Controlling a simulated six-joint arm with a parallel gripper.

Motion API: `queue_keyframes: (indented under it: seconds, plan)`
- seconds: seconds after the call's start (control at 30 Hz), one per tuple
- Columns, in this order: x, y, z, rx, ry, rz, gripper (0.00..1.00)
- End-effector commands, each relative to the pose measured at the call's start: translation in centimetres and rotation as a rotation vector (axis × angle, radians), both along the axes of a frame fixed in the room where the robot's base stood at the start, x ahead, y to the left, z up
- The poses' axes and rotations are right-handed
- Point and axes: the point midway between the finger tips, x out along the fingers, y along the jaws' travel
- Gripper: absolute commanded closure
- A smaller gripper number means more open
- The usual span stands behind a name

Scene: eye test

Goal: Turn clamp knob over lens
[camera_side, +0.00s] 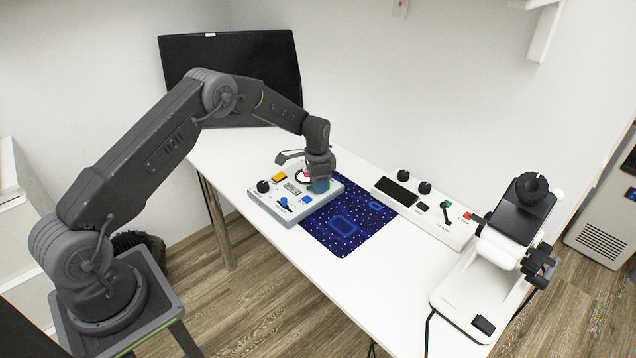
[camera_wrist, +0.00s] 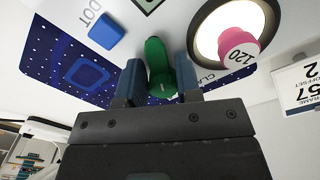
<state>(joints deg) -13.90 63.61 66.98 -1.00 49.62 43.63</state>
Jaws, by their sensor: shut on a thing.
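The green clamp knob (camera_wrist: 157,66) is elongated with a rounded top and sits between the two fingers of my gripper (camera_wrist: 158,82) in the wrist view. My gripper is shut on it; in the side view my gripper (camera_side: 318,184) is low over the right end of a grey control box (camera_side: 275,211), hiding most of the knob. Lettering partly reading "CLA" is beside the knob. A pink round piece marked 120 (camera_wrist: 238,38), perhaps the lens, is over a bright dark-ringed circle, right of the knob and apart from it. It also shows in the side view (camera_side: 306,175).
The box has a black knob (camera_side: 263,186), an orange button (camera_side: 279,177) and a blue button (camera_wrist: 106,31). A blue patterned mat (camera_side: 348,222) adjoins it. A white control panel (camera_side: 440,232) and a white microscope-like device (camera_side: 470,291) stand right. The front table is clear.

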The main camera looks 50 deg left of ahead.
Motion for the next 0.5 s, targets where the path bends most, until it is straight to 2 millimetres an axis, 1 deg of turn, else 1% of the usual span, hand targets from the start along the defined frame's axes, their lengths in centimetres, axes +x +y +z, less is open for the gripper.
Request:
queue_keyframes:
  seconds: [0.23, 0.27, 0.33, 0.5]
  plan:
    - [0.09, -0.02, 0.12, 0.000, -0.002, 0.001, 0.92]
    - [0.09, -0.02, 0.12, 0.000, -0.002, 0.001, 0.66]
    - [0.08, -0.02, 0.11, 0.000, -0.002, 0.002, 0.59]
    - [0.07, 0.03, 0.07, 0.001, -0.003, 0.002, 0.58]
